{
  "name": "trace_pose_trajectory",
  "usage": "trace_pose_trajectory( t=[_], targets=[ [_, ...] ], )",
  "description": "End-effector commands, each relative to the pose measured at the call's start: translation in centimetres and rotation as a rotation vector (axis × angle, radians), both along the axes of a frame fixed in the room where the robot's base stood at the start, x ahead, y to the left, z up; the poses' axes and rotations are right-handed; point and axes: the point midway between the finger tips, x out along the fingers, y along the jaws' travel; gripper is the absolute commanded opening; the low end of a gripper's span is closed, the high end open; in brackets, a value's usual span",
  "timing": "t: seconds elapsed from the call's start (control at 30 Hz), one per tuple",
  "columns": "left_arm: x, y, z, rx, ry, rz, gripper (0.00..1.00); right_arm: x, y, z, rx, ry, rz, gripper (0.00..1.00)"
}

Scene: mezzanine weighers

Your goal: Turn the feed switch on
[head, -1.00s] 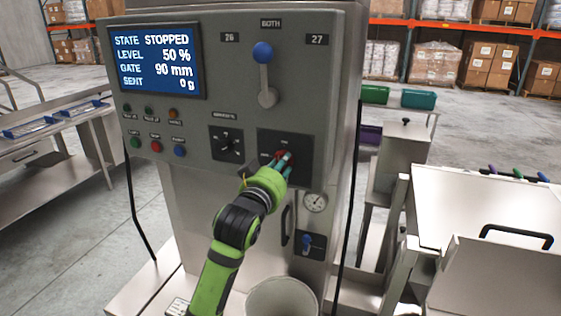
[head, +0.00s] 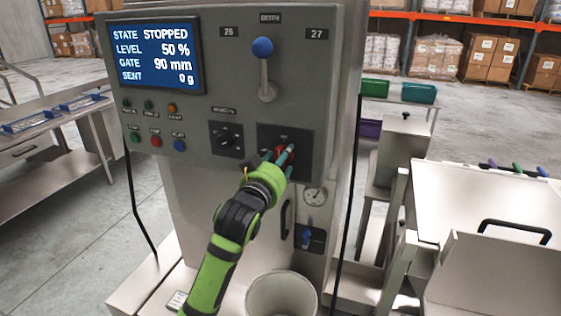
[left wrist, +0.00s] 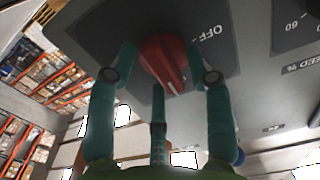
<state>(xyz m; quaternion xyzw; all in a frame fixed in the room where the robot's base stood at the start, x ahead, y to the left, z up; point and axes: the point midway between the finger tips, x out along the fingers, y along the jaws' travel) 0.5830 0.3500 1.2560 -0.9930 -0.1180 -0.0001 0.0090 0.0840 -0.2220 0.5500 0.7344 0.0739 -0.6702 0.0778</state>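The feed switch is a red knob on a dark plate at the panel's lower right. It is partly hidden by my gripper in the head view (head: 283,152) and clear in the left wrist view (left wrist: 164,60). An "OFF" label lies beside it, and its white pointer mark faces down-right in the wrist view. My left gripper (left wrist: 162,60) has its teal fingers on both sides of the knob, with the tips bent in against it. It also shows in the head view (head: 280,157). The display (head: 155,57) reads STOPPED, level 50 %, gate 90 mm, sent 0 g. My right gripper is out of view.
A blue-knobbed lever (head: 264,70) stands above the switch. A black dial (head: 226,139) and several push buttons are to its left. A gauge (head: 314,196) and a blue valve handle (head: 306,238) are below. A white bucket (head: 282,296) stands under the arm.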

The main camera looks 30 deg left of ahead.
Motion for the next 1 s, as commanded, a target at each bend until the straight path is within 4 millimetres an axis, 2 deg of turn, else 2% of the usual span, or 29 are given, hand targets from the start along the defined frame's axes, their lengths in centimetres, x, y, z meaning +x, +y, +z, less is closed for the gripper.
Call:
trace_pose_trajectory(
  t=[0.17,0.27,0.5,0.7,1.0],
  targets=[
    [-0.1,0.0,-0.1,-0.002,0.001,-0.001,0.52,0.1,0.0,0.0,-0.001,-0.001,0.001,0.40],
    [-0.8,-0.2,-0.1,-0.002,0.001,-0.001,0.52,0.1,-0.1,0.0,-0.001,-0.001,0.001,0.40],
    [-4.6,-1.2,-0.1,-0.001,0.001,-0.001,0.52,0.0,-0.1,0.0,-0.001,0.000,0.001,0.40],
    [-6.9,-1.7,-0.1,-0.001,0.001,0.000,0.52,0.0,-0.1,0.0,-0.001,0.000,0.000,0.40],
    [-7.3,-1.8,0.0,-0.001,0.000,0.000,0.52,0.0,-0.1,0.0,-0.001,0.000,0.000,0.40]
  ],
)
